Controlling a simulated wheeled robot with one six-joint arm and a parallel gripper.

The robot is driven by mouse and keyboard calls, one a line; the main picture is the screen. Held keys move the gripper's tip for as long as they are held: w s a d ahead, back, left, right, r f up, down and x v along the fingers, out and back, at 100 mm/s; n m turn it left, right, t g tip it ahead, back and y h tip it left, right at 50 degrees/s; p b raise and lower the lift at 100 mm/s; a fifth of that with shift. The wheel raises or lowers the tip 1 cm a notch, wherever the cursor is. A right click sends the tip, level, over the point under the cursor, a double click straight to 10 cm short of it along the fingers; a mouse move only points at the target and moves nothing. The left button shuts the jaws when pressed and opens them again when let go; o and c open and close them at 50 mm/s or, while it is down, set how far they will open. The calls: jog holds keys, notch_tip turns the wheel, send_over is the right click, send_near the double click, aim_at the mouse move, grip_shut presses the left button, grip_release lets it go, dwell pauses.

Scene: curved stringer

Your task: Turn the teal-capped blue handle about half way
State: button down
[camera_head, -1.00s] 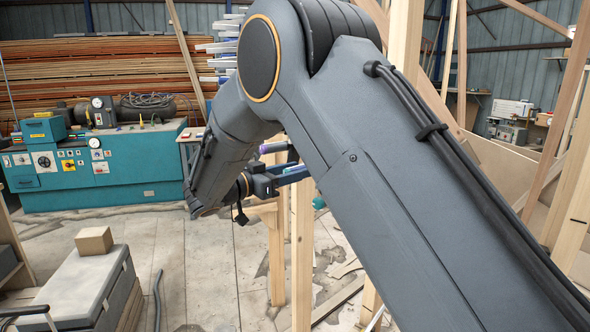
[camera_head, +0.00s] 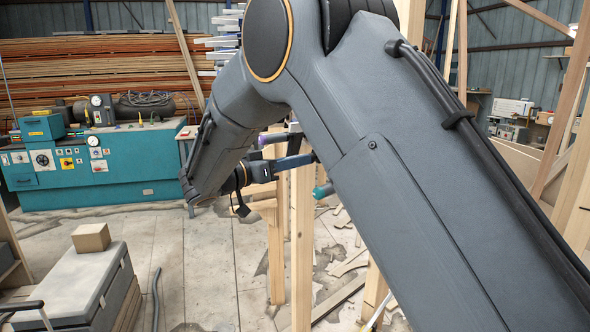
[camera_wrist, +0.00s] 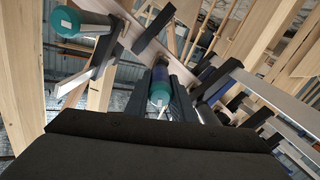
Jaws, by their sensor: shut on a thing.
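The teal-capped blue handle (camera_wrist: 160,88) is in the middle of the wrist view, its teal cap toward the camera and its blue body behind. My gripper (camera_wrist: 164,78) has one dark finger on each side of it and is shut on it. How far the handle is turned cannot be read from these frames.
Another teal-capped piece (camera_wrist: 66,22) stands at the upper left of the wrist view. Dark and grey clamp bars (camera_wrist: 265,95) crowd the right. A wooden post (camera_head: 302,240) stands close to my gripper. A grey bench (camera_head: 75,285) with a box is at lower left, with open floor between.

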jog(key=n+b, duration=0.3)
jog(key=shift+w+n, duration=0.1)
jog(key=shift+n, duration=0.2)
jog(key=n+b, duration=0.2)
jog(key=n, duration=0.1)
jog(key=shift+a+n, duration=0.1)
jog(key=shift+n, duration=0.3)
jog(key=n, duration=0.3)
jog(key=shift+n, duration=2.4)
jog(key=c, duration=1.5)
grip_release()
jog(key=shift+f, duration=0.1)
